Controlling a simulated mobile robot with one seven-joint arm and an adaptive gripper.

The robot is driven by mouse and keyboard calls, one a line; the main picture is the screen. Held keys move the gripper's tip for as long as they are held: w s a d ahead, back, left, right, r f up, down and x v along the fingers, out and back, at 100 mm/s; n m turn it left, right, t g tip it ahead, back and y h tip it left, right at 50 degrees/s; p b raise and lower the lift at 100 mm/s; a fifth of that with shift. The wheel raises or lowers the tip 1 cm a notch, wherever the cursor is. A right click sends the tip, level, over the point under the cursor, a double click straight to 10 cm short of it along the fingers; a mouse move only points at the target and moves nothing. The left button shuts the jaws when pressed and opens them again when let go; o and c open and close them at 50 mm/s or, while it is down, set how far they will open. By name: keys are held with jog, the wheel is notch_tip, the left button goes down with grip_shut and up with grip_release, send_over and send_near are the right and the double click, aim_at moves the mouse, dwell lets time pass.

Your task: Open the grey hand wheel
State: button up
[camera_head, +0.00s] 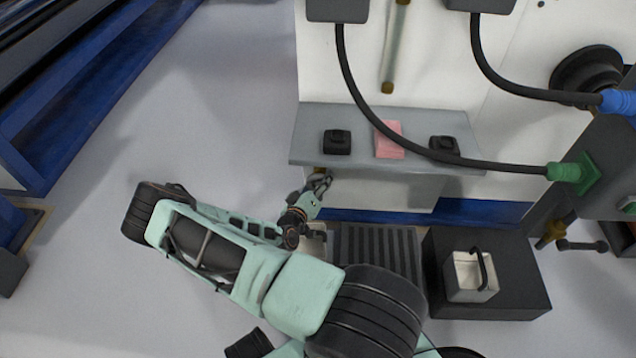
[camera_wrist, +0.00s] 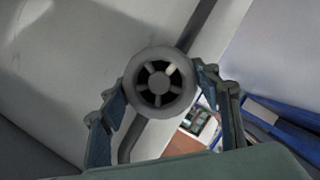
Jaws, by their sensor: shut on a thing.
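The grey hand wheel (camera_wrist: 134,86) is a round grey rim with spokes over a dark centre. It sits between the two fingers of my gripper (camera_wrist: 163,95) in the wrist view, with a finger against each side of the rim. My gripper is shut on it. A grey pipe runs behind the wheel. In the head view my gripper (camera_head: 318,184) is just under the front left part of the grey shelf (camera_head: 300,148), and the wheel cannot be made out clearly there.
The shelf holds two black items (camera_head: 337,142) and a pink block (camera_head: 389,140). Black hoses hang in front of the white wall, one ending in a green connector (camera_head: 565,172). A dark grate (camera_head: 378,248) and a black platform with a white container (camera_head: 470,277) stand below. Floor at left is clear.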

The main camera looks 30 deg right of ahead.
dwell(0.3)
jog(key=o, duration=1.2)
jog(key=shift+c, duration=0.2)
jog(key=v, duration=1.2)
jog(key=shift+w, duration=0.1)
